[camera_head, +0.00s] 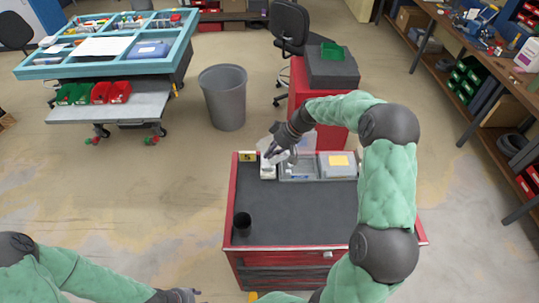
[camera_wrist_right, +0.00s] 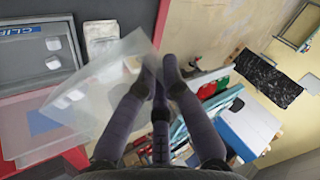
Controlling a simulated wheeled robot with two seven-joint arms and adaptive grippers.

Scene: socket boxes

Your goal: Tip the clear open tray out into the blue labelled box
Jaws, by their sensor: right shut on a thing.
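My right gripper (camera_head: 278,146) is shut on the clear tray, above the back left of the red cabinet. In the right wrist view the tray (camera_wrist_right: 108,74) is a see-through sheet-like shape between the fingers (camera_wrist_right: 158,75), tilted. Small white pieces (camera_wrist_right: 74,95) show in or through it. The grey open box with a blue "CLIP" label (camera_wrist_right: 35,32) is beside it, with white pieces inside. In the head view this box (camera_head: 298,160) is just right of the gripper. My left gripper (camera_head: 178,295) is at the bottom edge, too small and cut off to judge.
A lidded grey box with a yellow note (camera_head: 338,163) stands right of the open box. A pale item (camera_head: 268,172) is under the right gripper. A black cup (camera_head: 242,224) stands at the cabinet's front left. The middle of the cabinet top (camera_head: 300,215) is clear.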

